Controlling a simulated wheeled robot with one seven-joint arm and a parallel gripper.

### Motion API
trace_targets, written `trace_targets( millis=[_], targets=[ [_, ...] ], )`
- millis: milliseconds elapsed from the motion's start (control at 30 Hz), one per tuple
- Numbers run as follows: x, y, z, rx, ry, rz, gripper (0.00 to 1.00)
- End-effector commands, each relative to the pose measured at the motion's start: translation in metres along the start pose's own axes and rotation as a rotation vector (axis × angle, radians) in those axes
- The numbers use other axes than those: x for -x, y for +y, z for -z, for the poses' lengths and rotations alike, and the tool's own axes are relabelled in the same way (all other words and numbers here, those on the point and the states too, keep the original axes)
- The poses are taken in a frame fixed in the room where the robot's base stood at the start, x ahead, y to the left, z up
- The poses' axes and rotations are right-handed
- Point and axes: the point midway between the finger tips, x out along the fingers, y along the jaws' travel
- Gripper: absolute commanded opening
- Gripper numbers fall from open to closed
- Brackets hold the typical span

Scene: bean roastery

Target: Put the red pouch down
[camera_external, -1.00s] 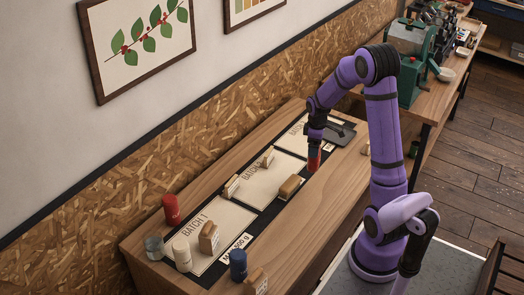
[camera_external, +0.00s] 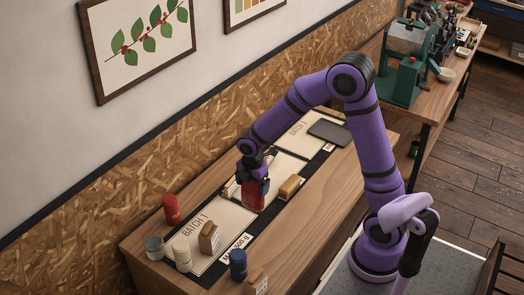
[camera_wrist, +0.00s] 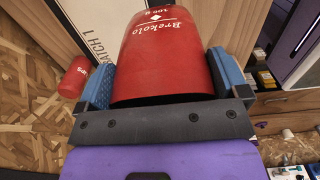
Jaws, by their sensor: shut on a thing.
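My gripper (camera_external: 254,184) is shut on a red pouch (camera_external: 252,198), above the middle part of the wooden table's marked mat. In the wrist view the red pouch (camera_wrist: 160,55) sits between the two blue finger pads and shows the words "Brekolo" and "300 g". I cannot tell how far the pouch is above the mat. Another red pouch (camera_external: 171,209) stands at the left end of the table and also shows in the wrist view (camera_wrist: 72,78). The Batch 1 sheet (camera_external: 190,231) lies nearer the left end, and the Batch 3 sheet (camera_external: 291,142) is at the far end.
A tan pouch (camera_external: 289,187) lies just right of my gripper. A glass (camera_external: 155,246), a cream pouch (camera_external: 181,254), a brown pouch (camera_external: 209,237) and a blue pouch (camera_external: 238,265) stand around Batch 1. A dark flat item (camera_external: 330,132) lies at the far end.

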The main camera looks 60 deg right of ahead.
Motion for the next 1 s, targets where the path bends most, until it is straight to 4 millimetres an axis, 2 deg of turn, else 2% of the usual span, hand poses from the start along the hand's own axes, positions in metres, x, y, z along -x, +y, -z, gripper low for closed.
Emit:
trace_targets(
  millis=[100, 367, 600, 867, 1000],
  targets=[
    [-0.020, -0.001, 0.001, 0.004, 0.000, 0.005, 0.60],
    [-0.049, 0.000, 0.000, 0.002, 0.000, 0.002, 0.60],
    [-0.083, -0.001, 0.000, 0.002, 0.000, 0.003, 0.60],
    [-0.103, -0.001, 0.000, 0.001, 0.000, 0.003, 0.60],
    [-0.121, -0.001, 0.000, 0.000, 0.000, 0.004, 0.60]
  ],
)
